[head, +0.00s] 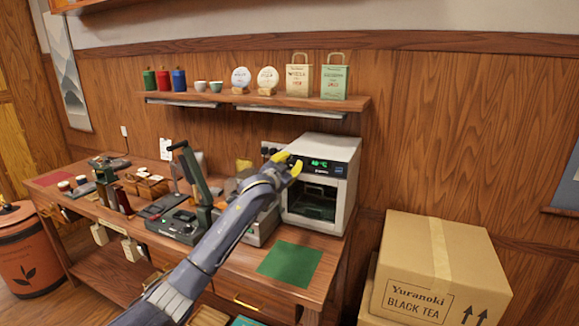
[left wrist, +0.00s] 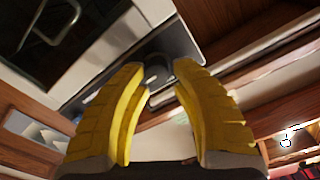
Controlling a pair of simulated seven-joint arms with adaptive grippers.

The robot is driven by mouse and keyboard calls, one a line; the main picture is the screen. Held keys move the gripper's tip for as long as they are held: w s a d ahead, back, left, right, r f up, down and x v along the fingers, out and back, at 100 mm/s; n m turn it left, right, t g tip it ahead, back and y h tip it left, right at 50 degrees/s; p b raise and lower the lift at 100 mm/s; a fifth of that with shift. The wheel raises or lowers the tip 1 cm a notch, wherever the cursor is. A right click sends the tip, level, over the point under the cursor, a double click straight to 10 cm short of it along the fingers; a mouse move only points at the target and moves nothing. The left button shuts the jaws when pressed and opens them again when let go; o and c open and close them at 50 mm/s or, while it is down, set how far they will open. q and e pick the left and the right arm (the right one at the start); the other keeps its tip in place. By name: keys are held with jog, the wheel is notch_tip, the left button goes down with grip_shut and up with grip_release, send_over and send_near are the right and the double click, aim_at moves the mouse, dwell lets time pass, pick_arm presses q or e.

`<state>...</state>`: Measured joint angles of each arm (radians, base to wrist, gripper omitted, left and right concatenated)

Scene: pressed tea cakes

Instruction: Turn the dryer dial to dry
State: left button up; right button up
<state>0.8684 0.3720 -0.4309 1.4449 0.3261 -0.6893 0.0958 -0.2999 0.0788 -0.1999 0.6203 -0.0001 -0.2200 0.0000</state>
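The dryer (head: 349,199) is a white box with a dark glass door and a green lit display (head: 318,163) on its front panel. It stands at the right end of the wooden bench. My left gripper (head: 290,164), with yellow fingers, is at the upper left of the dryer's front and covers part of the panel. In the left wrist view the dark round dial (left wrist: 158,70) shows between the parted tips of my left gripper (left wrist: 159,75). Whether the fingers touch the dial I cannot tell. The dial is hidden in the head view. My right gripper is not in view.
A green mat (head: 290,263) lies on the bench in front of the dryer. A press with a dark green lever (head: 194,172) stands to the left. A shelf (head: 262,99) with tins and bags hangs above. A cardboard box (head: 437,268) stands at the right.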

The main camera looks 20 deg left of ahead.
pick_arm(q)
jog(key=o, duration=0.4)
jog(key=shift+f, duration=0.2)
jog(key=shift+o, duration=0.2)
jog(key=shift+a+f, duration=0.1)
jog(key=shift+f, duration=0.05)
jog(key=s+a, duration=0.1)
jog(key=s, duration=1.1)
jog(key=shift+a, duration=0.2)
